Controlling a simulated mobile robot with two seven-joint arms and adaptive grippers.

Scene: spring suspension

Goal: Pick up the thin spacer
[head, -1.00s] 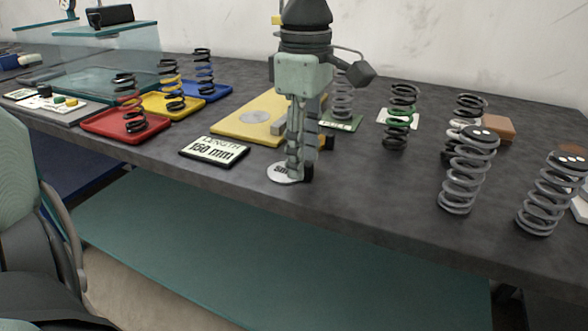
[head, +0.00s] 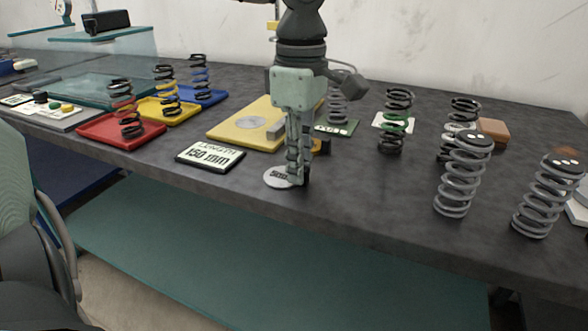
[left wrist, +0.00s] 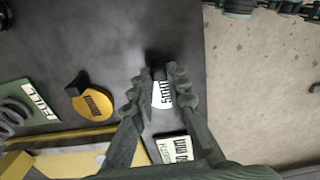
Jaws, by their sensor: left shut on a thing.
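The thin spacer (head: 276,178) is a pale flat disc with dark print, lying on the dark bench near its front edge. It also shows in the left wrist view (left wrist: 160,97), where the print appears to include "5" and "mm". My left gripper (head: 298,182) points down and is shut on the disc, covering its right part in the head view. In the left wrist view its fingertips (left wrist: 160,76) stand at either side of the disc. I cannot see clear space under the disc. My right gripper is not in view.
A black "150 mm" length sign (head: 211,157) lies left of the spacer, and a yellow plate (head: 228,127) behind it. A yellow disc (left wrist: 92,105) lies nearby. Tall grey springs (head: 461,180) stand to the right. Free bench lies between them and my gripper.

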